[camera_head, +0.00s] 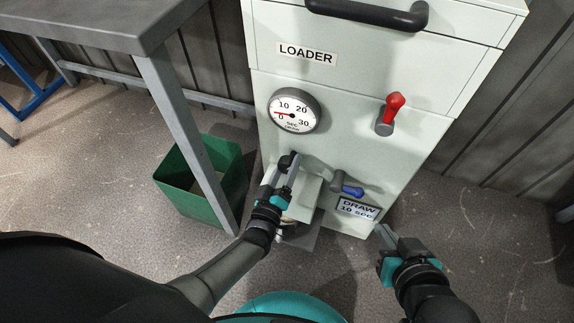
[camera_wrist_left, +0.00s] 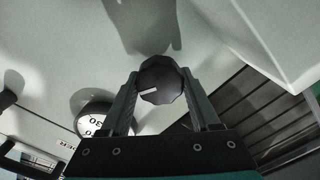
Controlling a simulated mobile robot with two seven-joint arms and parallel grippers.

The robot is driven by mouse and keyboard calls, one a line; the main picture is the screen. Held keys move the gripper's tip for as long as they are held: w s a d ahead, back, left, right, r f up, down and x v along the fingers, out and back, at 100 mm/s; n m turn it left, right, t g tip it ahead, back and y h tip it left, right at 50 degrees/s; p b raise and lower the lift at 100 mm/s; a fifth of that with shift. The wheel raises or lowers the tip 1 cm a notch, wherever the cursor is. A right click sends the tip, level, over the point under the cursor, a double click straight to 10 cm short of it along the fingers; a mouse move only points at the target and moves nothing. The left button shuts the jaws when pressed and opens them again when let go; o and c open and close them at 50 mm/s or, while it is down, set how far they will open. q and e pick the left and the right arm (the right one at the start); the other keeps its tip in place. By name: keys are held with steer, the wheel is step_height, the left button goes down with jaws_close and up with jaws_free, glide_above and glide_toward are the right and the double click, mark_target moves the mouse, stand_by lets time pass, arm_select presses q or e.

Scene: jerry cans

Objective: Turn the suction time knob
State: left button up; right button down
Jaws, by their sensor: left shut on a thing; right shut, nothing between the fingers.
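The suction time knob (camera_wrist_left: 160,80) is dark and faceted with a white pointer line, seen in the left wrist view. My left gripper (camera_wrist_left: 158,88) is shut on it, one finger at each side. In the head view the knob (camera_head: 287,160) sits below the dial on the front of the loader, partly hidden by my left gripper (camera_head: 284,168). The round dial (camera_head: 294,110) reads 0 to 30 sec, and its red needle points left, a little above the 0. My right gripper (camera_head: 383,234) is shut and empty, low at the right, apart from the loader.
The pale loader cabinet (camera_head: 350,75) has a red-handled lever (camera_head: 391,110), a blue-handled lever (camera_head: 350,190) and a "DRAW 10 SEC" label (camera_head: 357,208). A green bin (camera_head: 180,190) and a grey table (camera_head: 90,22) stand at the left. Floor at the right is clear.

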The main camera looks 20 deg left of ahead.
arm_select(q)
steer(key=c, duration=0.6)
steer(key=shift+m, duration=0.3)
steer(key=m, duration=0.2)
steer(key=shift+m, duration=0.3)
steer(key=m, duration=0.3)
steer(key=shift+m, duration=0.3)
steer(key=m, duration=0.2)
steer(key=shift+d+m+p, duration=0.1)
steer(key=shift+m+p, duration=0.2)
steer(key=m, duration=0.2)
steer(key=shift+m, duration=1.6)
arm_select(e)
steer(key=shift+s+d+g+h, duration=0.3)
steer(key=shift+d+g, duration=0.1)
steer(key=shift+d, duration=0.25)
steer(key=shift+f, duration=0.1)
